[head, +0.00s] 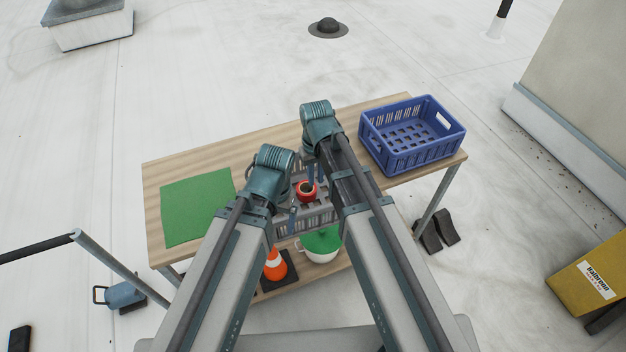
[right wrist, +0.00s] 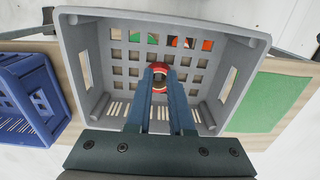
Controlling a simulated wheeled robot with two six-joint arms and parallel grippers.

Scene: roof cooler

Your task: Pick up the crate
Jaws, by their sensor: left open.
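A grey crate (head: 318,215) with slotted walls stands on the wooden table, partly hidden behind my arms in the head view. In the right wrist view the grey crate (right wrist: 240,90) is seen from above, with a red ring-shaped thing (right wrist: 158,67) inside it. The same red thing (head: 306,191) shows in the head view. My right gripper (right wrist: 159,80) points down over the crate, its two fingers apart, with the red thing showing at and beyond the tips; contact cannot be told. My left gripper (head: 293,213) is open by the crate's left side, its fingers partly hidden.
A blue crate (head: 410,160) stands on the table's right end and a green mat (head: 197,208) lies on its left. Below are a traffic cone (head: 275,265) and a green-and-white container (head: 320,245). A yellow box (head: 592,285) stands at right.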

